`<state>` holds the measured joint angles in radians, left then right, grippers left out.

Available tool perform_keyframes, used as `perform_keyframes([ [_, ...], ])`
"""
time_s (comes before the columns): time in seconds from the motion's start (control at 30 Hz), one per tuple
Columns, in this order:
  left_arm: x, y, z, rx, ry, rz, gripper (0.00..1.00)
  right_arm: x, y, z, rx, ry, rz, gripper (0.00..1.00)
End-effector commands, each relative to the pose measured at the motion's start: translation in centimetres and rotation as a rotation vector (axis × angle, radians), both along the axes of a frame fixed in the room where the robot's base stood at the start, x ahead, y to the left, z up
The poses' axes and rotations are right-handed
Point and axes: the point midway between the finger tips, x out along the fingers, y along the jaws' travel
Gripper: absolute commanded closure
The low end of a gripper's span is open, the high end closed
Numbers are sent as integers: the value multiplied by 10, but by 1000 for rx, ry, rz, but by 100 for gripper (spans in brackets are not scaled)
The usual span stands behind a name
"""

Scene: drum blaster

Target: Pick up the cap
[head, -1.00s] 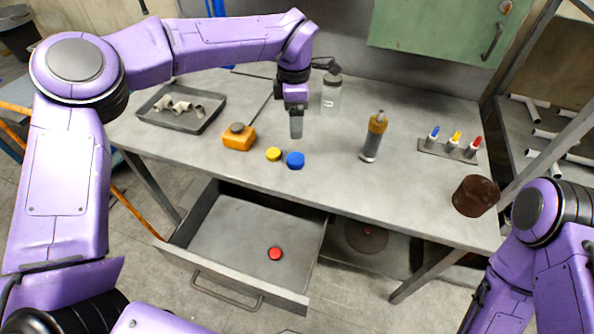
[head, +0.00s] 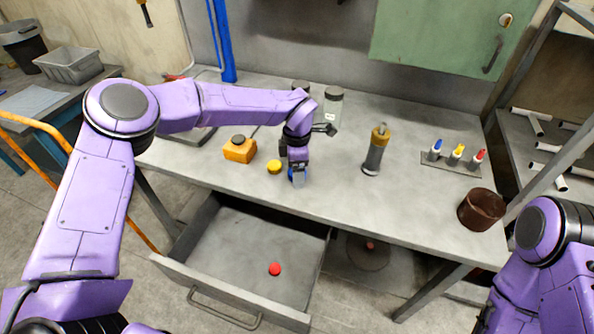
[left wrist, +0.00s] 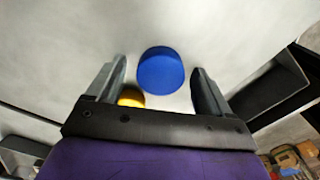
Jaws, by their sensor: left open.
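A blue cap (left wrist: 161,70) lies on the table, and in the left wrist view it shows between and just beyond the fingertips of my open left gripper (left wrist: 158,80). In the head view my left gripper (head: 298,180) is over the blue cap and hides most of it. A red cap (head: 275,269) lies in the open drawer. My right arm is at the right edge, and its gripper is out of view.
An orange box (head: 239,149) stands left of the caps. A clear jar (head: 333,106), an amber-topped bottle (head: 375,150), a rack of coloured tubes (head: 452,157) and a brown pot (head: 481,209) stand on the table (head: 330,200). The drawer (head: 230,235) is open at the front.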

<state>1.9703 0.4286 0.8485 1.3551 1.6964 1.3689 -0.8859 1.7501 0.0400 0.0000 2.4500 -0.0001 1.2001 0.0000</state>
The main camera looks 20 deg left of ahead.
Motion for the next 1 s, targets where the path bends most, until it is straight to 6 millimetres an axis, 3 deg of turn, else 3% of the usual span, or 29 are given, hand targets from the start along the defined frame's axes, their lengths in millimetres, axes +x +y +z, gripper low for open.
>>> perform_keyframes([
  [0.07, 0, 0, 0, 0, 0, 0, 19, 0, 0, 0, 0, 0, 0, 57],
  [0.23, 0, 0, 0, 0, 0, 0, 74, 0, 0, 0, 0, 0, 0, 57],
  [0.67, 1, 0, 4, 0, -2, 1, 75, 0, 0, -2, 0, 0, 0, 57],
  [0.87, 0, -1, 33, -3, -4, 1, 75, 0, 0, -13, 0, 0, 0, 57],
  [1.0, -29, -12, 69, -2, -6, -5, 75, 0, 0, -20, 0, 0, 0, 57],
])
